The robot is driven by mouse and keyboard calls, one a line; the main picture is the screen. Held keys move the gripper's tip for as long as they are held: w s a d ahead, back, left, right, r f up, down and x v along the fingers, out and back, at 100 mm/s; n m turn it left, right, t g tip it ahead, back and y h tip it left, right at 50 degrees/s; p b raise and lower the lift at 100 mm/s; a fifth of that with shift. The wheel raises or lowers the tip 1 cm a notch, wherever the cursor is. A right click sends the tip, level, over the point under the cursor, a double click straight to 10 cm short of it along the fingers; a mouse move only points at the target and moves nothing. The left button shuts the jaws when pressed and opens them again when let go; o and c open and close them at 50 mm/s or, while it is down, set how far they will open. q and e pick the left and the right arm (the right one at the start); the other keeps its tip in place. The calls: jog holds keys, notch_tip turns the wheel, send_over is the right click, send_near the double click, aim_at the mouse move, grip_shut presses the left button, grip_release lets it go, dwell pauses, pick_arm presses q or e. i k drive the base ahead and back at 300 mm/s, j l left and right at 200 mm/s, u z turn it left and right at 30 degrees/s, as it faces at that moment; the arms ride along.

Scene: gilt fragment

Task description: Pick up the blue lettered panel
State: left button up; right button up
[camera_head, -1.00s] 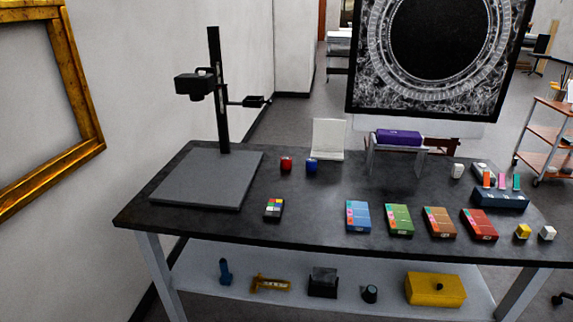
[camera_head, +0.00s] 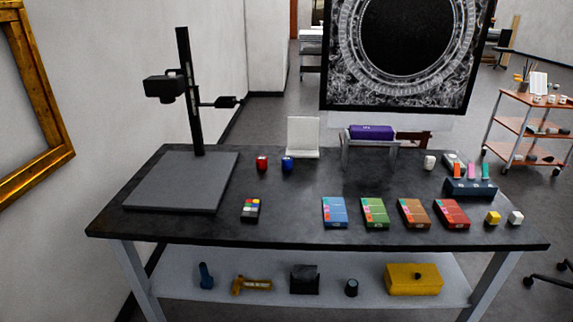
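The blue lettered panel (camera_head: 335,212) lies flat on the dark tabletop near its front edge, at the left end of a row of similar flat panels. It has a coloured strip along its left side; its lettering is too small to read. To its right lie a green panel (camera_head: 375,213), a brown panel (camera_head: 414,213) and a red panel (camera_head: 452,214), with small gaps between them. Neither of my grippers shows in the head view.
The dark table (camera_head: 290,222) carries a copy stand (camera_head: 180,183), a colour chart (camera_head: 251,210), a red jar (camera_head: 262,163), a blue jar (camera_head: 287,164) and a blue rack (camera_head: 470,188). Yellow (camera_head: 493,218) and white (camera_head: 516,218) cubes sit at right. Floor shows beyond the table's right end.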

aim_at(334, 209)
jog(key=l+u, duration=0.1)
jog(key=u, duration=0.6)
jog(key=l+u, duration=0.45)
jog(key=l, duration=0.3)
jog(key=k+l+u, duration=0.1)
jog(key=l+u, duration=0.35)
jog(key=l, duration=0.25)
